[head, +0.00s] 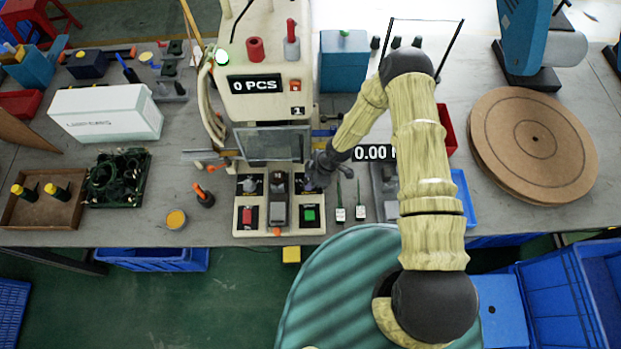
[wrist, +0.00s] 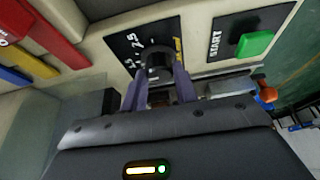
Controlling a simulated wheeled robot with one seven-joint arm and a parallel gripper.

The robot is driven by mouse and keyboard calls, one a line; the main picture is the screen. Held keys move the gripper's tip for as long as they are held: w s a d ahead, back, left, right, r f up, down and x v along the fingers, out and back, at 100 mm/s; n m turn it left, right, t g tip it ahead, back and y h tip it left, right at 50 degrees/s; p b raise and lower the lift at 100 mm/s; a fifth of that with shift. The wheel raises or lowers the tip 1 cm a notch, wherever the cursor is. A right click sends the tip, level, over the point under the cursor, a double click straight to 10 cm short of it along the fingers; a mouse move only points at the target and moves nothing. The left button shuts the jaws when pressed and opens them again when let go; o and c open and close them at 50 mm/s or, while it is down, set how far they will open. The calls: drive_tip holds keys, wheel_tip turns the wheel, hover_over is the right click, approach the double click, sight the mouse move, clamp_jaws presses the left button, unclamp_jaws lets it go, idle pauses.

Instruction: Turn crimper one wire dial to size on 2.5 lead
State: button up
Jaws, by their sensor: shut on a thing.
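Crimper one (head: 265,65) is a cream machine with a "0 PCS" display and a "1" label. Its wire dial is a dark knob (wrist: 157,60) on a black plate (wrist: 128,47) with white size marks, beside the green START button (wrist: 254,44). My gripper (wrist: 160,85) has its two fingers closed on either side of this knob. In the head view my gripper (head: 318,172) is at the right side of the crimper's front panel and hides most of the dial. I cannot tell which mark the knob points to. Two small tagged leads (head: 340,213) (head: 360,212) lie right of the panel.
A red button (head: 247,215) and green button (head: 310,214) sit on the panel near my gripper. A "0.00" display (head: 372,153) stands to the right, partly behind my arm. A white box (head: 105,112) and brown tray (head: 45,205) are at left; a round board (head: 535,140) is at right.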

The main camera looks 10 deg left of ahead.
drive_tip(key=shift+m, duration=0.3)
drive_tip(key=m+b, duration=0.1)
drive_tip(key=m+t+b, duration=0.1)
drive_tip(key=m+b, duration=0.1)
drive_tip(key=shift+f+t, duration=0.2)
drive_tip(key=shift+t, duration=0.1)
drive_tip(key=m+t+b, duration=0.1)
drive_tip(key=m+b, duration=0.1)
drive_tip(key=m, duration=0.1)
drive_tip(key=shift+s+b, duration=0.15)
drive_tip(key=shift+b, duration=0.2)
drive_tip(key=m+t+b, duration=0.1)
drive_tip(key=m, duration=0.1)
drive_tip(key=m+h+b, duration=0.1)
drive_tip(key=m+b, duration=0.1)
drive_tip(key=m, duration=0.1)
drive_tip(key=shift+a+r+t, duration=0.15)
drive_tip(key=shift+r+t, duration=0.05)
drive_tip(key=shift+t, duration=0.2)
drive_tip(key=o, duration=1)
drive_tip(key=shift+s, duration=0.1)
